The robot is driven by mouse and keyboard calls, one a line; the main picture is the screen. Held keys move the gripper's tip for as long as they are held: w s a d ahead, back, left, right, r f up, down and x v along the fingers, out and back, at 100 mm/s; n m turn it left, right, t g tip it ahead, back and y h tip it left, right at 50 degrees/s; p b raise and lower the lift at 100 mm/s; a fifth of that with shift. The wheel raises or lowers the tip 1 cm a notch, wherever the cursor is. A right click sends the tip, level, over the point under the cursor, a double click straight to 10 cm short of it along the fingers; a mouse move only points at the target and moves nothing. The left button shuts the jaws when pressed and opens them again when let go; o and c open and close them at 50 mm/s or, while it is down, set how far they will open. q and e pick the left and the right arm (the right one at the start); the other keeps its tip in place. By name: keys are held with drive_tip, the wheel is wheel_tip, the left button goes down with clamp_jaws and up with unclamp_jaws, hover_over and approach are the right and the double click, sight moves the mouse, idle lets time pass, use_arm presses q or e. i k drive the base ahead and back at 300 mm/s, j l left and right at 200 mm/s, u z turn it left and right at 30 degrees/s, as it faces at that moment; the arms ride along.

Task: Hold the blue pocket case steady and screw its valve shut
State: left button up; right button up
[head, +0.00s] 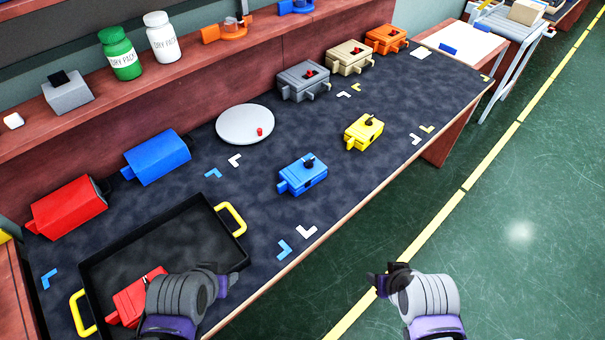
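A small blue case (303,174) with a dark valve knob (308,162) on top sits on the dark mat near the middle of the table. I take it as the blue pocket case; how far its valve is turned cannot be told. My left gripper (224,283) is over the front right part of the black tray, apart from the case and to its lower left. My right gripper (381,282) is beyond the table's front edge, over the floor, to the lower right of the case. Neither gripper touches the case. Their fingers are too small and dark to read.
A black tray (213,204) with yellow handles holds a red case (132,298). A yellow case (364,132) stands to the right, a white plate (245,124) behind. Larger blue (157,157) and red (68,206) boxes stand left. Mat around the blue case is clear.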

sight(308, 164)
drive_tip(key=i+l+u, duration=0.2)
drive_tip(key=l+u, duration=0.2)
drive_tip(key=l, duration=0.15)
drive_tip(key=i+l+u, duration=0.1)
drive_tip(key=l+u, duration=0.25)
drive_tip(key=l, duration=0.2)
drive_tip(key=l+u, duration=0.4)
drive_tip(key=l, duration=0.2)
